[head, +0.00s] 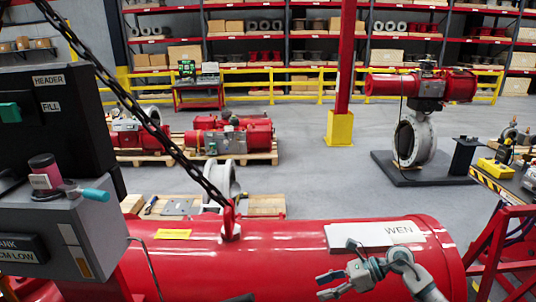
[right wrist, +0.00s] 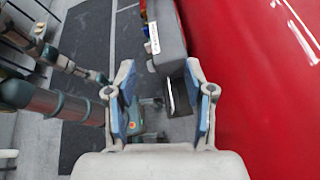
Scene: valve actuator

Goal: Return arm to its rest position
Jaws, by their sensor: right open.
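My right arm comes in at the bottom right of the head view. Its gripper (head: 327,286) points left in front of the large red cylinder (head: 290,240), with its fingers apart and nothing between them. In the right wrist view the two blue-padded fingers (right wrist: 162,85) are spread and empty. The red cylinder surface (right wrist: 265,80) fills the right side there, apart from the fingers. My left gripper cannot be made out in either view.
A chain (head: 145,110) runs to a hook on the cylinder. A grey control box (head: 60,235) stands at left. A white plate marked WEN (head: 370,234) lies on the cylinder. A grey box (right wrist: 168,35) is beyond the fingers in the wrist view, with a dark mat (right wrist: 85,45) below.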

